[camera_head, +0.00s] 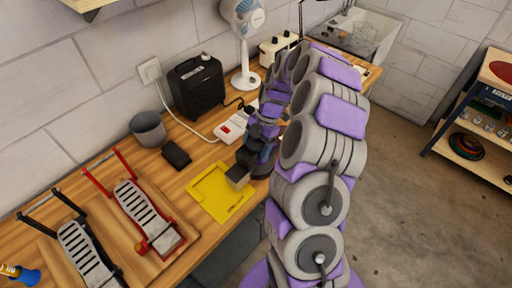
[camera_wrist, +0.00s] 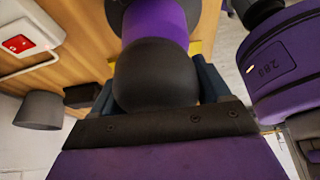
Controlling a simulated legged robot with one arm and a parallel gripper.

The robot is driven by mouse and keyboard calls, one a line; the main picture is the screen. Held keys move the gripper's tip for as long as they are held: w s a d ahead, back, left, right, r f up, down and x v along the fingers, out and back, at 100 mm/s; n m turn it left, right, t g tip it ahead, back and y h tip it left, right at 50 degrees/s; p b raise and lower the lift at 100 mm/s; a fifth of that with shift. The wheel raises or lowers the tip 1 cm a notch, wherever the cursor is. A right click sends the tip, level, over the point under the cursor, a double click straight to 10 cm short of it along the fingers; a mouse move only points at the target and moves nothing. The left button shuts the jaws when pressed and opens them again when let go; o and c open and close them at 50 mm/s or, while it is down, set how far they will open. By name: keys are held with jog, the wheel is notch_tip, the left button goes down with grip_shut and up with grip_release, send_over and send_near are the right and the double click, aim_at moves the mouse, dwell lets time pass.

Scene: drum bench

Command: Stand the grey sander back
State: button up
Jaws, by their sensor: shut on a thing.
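The grey sander (camera_head: 239,177) is at my gripper (camera_head: 258,155), just right of the yellow tray in the head view. Its grey block-like part sticks out left, over the tray's right edge. A dark round base shows under my gripper, close to or on the bench. In the wrist view a dark rounded body (camera_wrist: 155,75) fills the space between my gripper's blue-grey fingers (camera_wrist: 157,88), with a purple part beyond it. My gripper is shut on the sander. My arm hides much of it, and I cannot tell whether it touches the bench.
The yellow tray (camera_head: 207,207) lies on the wooden bench (camera_head: 190,178). Around it are a white power strip (camera_head: 231,128), a black case (camera_head: 196,88), a grey cup (camera_head: 148,129), a dark small block (camera_head: 176,154), a fan (camera_head: 244,45) and two pedals (camera_head: 145,213).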

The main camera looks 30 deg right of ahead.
jog(key=shift+s+a+f, duration=0.2)
jog(key=shift+f, duration=0.25)
jog(key=shift+c, duration=0.7)
jog(key=shift+s+f, duration=0.1)
jog(key=shift+s, duration=0.05)
jog(key=shift+c, duration=1.4)
jog(key=o, duration=1.7)
jog(key=shift+a+f, duration=0.1)
jog(key=shift+c, duration=0.2)
jog(key=shift+r+p, duration=0.3)
jog(key=shift+r, duration=0.2)
jog(key=v, duration=0.3)
jog(key=p+v, duration=0.1)
jog(key=v, duration=0.3)
jog(key=w+v, duration=0.1)
jog(key=v, duration=0.3)
jog(key=shift+v, duration=0.8)
